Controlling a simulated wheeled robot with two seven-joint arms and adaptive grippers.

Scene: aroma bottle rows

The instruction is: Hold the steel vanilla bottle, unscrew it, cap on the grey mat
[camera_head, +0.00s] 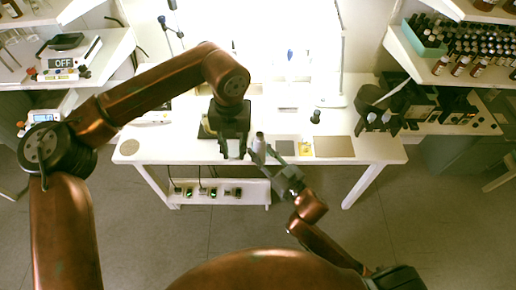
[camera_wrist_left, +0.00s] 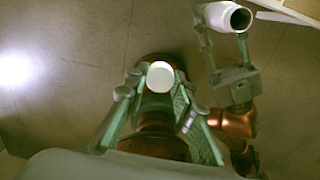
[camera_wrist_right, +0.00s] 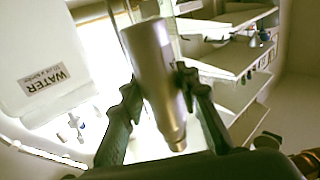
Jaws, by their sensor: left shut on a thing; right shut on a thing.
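The steel vanilla bottle (camera_wrist_right: 152,70) is held in my right gripper (camera_wrist_right: 160,88), seen tilted in the right wrist view. In the left wrist view the bottle (camera_wrist_left: 218,16) shows an open, dark mouth. In the head view it is a small grey cylinder (camera_head: 259,140) at my right gripper (camera_head: 265,155). My left gripper (camera_wrist_left: 155,92) is shut on the pale round cap (camera_wrist_left: 160,76), apart from the bottle. In the head view my left gripper (camera_head: 233,151) hangs over the table's front edge, left of the bottle. The grey mat (camera_head: 285,147) lies right of the bottle and looks bare.
A yellow item (camera_head: 304,148) and a brown mat (camera_head: 334,147) lie right of the grey mat on the white table (camera_head: 375,150). A small black object (camera_head: 315,117) stands behind them. A round brown coaster (camera_head: 129,147) lies at the table's left end.

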